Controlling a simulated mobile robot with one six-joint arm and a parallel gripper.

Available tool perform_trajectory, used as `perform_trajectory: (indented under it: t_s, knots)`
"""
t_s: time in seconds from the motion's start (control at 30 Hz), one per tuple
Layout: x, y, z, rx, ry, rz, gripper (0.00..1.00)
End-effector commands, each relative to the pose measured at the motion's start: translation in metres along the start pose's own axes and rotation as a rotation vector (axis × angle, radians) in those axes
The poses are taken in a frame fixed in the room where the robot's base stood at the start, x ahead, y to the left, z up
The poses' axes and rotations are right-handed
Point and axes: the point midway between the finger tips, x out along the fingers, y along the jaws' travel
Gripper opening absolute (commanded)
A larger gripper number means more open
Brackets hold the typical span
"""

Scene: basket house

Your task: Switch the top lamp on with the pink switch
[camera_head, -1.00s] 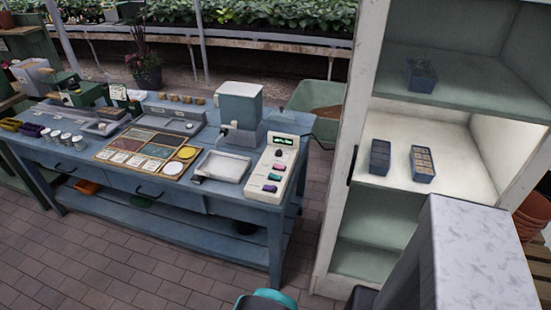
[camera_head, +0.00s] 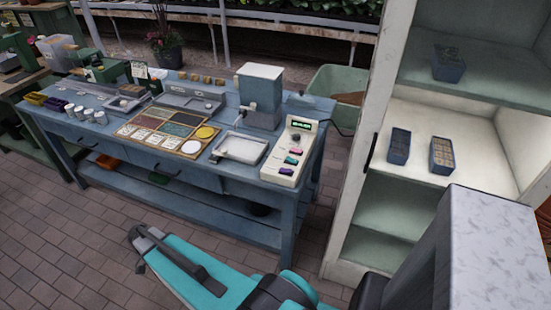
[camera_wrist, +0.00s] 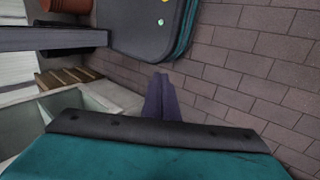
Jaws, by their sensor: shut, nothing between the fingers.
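The pink switch (camera_head: 295,151) is the uppermost of three coloured switches on the cream control box (camera_head: 293,158) at the right end of the blue bench. A teal switch and a purple switch sit below it. The top lamp itself does not show; the upper shelf (camera_head: 487,80) of the white cabinet looks dim, while the shelf below it is brightly lit. My gripper (camera_wrist: 162,97) is shut and empty in the wrist view, over the brick floor. In the head view my teal arm is low in front of the bench, apart from the switches; its fingertips are not clear there.
The blue bench (camera_head: 225,207) carries a dispenser (camera_head: 260,92), a white tray (camera_head: 241,148) and a seed board (camera_head: 170,130). The cabinet's lit shelf (camera_head: 420,185) holds two seed trays. A green wheelbarrow (camera_head: 335,82) stands behind. Brick floor before the bench is open.

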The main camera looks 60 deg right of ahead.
Motion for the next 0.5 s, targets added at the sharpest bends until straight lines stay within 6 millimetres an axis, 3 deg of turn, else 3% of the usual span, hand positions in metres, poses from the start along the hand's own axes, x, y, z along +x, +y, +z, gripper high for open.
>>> perform_trajectory:
  t_s: [0.23, 0.5]
  knots:
    - [-0.068, -0.006, -0.082, 0.312, -0.03, -0.037, 0.0]
    - [-0.134, 0.016, -0.178, 0.608, -0.07, -0.078, 0.0]
